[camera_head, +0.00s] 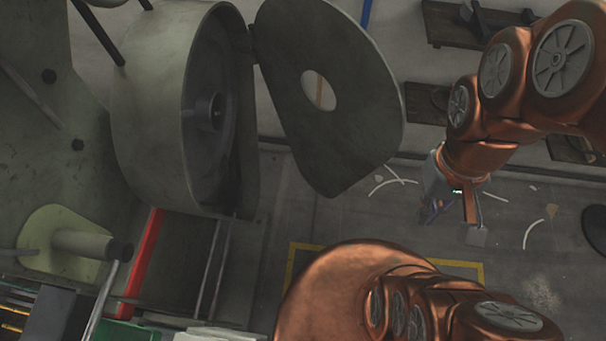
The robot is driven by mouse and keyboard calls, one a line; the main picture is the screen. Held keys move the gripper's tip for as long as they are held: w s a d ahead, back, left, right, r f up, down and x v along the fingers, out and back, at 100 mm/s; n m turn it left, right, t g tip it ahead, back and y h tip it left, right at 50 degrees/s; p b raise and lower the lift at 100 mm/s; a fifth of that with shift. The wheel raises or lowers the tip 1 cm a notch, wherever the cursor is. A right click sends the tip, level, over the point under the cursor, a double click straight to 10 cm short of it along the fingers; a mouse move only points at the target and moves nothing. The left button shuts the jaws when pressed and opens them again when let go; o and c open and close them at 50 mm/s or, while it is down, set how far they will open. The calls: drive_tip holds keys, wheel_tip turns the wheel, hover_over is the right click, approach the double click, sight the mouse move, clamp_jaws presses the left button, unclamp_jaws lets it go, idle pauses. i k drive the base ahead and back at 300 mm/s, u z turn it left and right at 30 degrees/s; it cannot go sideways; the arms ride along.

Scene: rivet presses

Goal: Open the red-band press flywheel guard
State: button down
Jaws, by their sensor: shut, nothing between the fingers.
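The flywheel guard (335,125) is a dark flat plate with a round hole. It stands swung out from the round grey flywheel housing (150,105), at an angle to its right. The inside of the housing and the flywheel hub (212,112) show through the open front. The guard meets the housing near its upper right rim. A red band (144,250) runs along the press below the housing. My gripper (432,211) is shut and empty, to the right of the guard and apart from it in the picture. Its fingertips are small and dark here.
Grey floor with pale curved scraps (534,232) and a yellow line (462,264) lies around my gripper. Dark benches or pallets (470,22) stand at the upper right. A pale flange with a peg (80,243) juts out at the lower left.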

sight(332, 150)
drive_tip(key=u, duration=0.8)
drive_tip(key=k, duration=0.9)
drive_tip(key=u, duration=1.4)
